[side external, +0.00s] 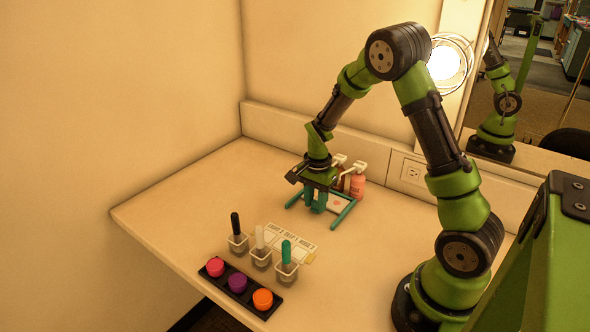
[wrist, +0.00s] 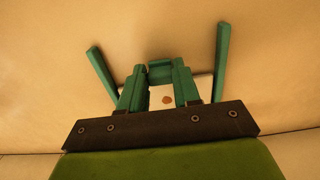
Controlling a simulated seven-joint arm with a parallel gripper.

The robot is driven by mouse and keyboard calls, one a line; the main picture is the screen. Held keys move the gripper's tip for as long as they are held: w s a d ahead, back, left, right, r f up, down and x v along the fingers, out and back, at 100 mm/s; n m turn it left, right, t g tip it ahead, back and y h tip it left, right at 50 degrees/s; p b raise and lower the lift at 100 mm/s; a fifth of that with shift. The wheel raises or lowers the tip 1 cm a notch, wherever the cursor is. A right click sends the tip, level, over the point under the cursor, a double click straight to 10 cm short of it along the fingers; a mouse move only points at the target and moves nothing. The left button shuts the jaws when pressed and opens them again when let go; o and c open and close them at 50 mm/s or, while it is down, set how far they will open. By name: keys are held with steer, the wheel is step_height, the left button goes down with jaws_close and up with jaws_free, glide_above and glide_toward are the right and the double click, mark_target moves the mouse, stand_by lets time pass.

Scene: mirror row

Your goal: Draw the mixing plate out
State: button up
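The white mixing plate (side external: 334,204) lies on the counter under my gripper, between two teal rails (side external: 345,214). In the wrist view, part of the plate (wrist: 160,95), with a brown spot, shows between my fingers. A teal block (wrist: 160,72), perhaps its handle, sits between the fingertips. My gripper (side external: 316,205) points down at the plate's front side. In the wrist view its fingers (wrist: 160,80) are apart, one on each side of the block. I cannot tell whether they press on it. The fingers hide much of the plate.
Pump bottles (side external: 357,186) stand close behind the plate. In front are a white labelled card (side external: 291,241), several small cups with brushes (side external: 261,257), and a black tray (side external: 260,303) of coloured pots. The counter left of the rails is clear. A mirror (side external: 538,95) stands behind right.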

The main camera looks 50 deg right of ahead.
jaws_close()
steer(key=a, duration=0.6)
steer(key=shift+a, duration=0.4)
steer(key=o, duration=0.8)
jaws_free()
steer(key=shift+o, duration=0.2)
steer(key=shift+r, duration=0.1)
step_height(320, 180, up, 17)
